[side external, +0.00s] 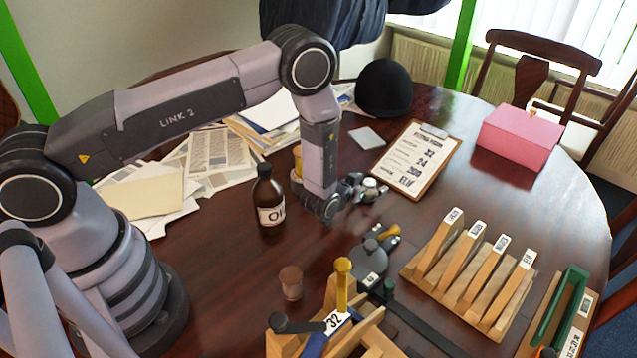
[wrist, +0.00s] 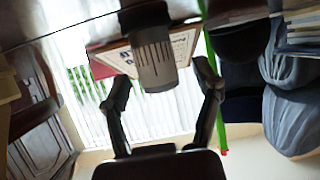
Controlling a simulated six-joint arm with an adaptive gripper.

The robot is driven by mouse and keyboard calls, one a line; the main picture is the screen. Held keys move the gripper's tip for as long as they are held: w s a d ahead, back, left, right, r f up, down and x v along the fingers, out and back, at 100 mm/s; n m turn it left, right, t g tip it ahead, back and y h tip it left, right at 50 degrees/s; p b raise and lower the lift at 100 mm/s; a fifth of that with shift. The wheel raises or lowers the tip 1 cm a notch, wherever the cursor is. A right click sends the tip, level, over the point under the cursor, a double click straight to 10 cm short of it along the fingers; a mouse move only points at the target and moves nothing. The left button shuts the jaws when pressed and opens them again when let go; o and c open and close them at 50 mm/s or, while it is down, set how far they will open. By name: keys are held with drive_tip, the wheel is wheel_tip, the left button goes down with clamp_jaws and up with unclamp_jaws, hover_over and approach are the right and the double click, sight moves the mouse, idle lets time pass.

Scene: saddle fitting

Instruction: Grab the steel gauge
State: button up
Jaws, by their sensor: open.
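A grey cylinder with dark ruled lines, which looks like the steel gauge (wrist: 154,62), shows between my gripper's fingers in the wrist view. In the side view a small pale round top (side external: 370,183), apparently the same piece, shows at the end of my gripper (side external: 366,190). My gripper (wrist: 163,88) is open, one finger on each side of the cylinder. A gap shows on the right; on the left the finger looks close, and contact cannot be told. The wrist picture is upside down, with the table at the top.
An oil bottle (side external: 270,200) and papers stand left of my gripper. A clipboard (side external: 416,160) lies behind it. A grey clamp-like tool (side external: 370,262), a brown cup (side external: 291,282) and a wooden rack (side external: 470,290) are in front. A pink box (side external: 520,138) is at right.

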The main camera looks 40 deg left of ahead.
drive_tip(key=shift+c, duration=0.2)
clamp_jaws()
drive_tip(key=shift+r, duration=0.15)
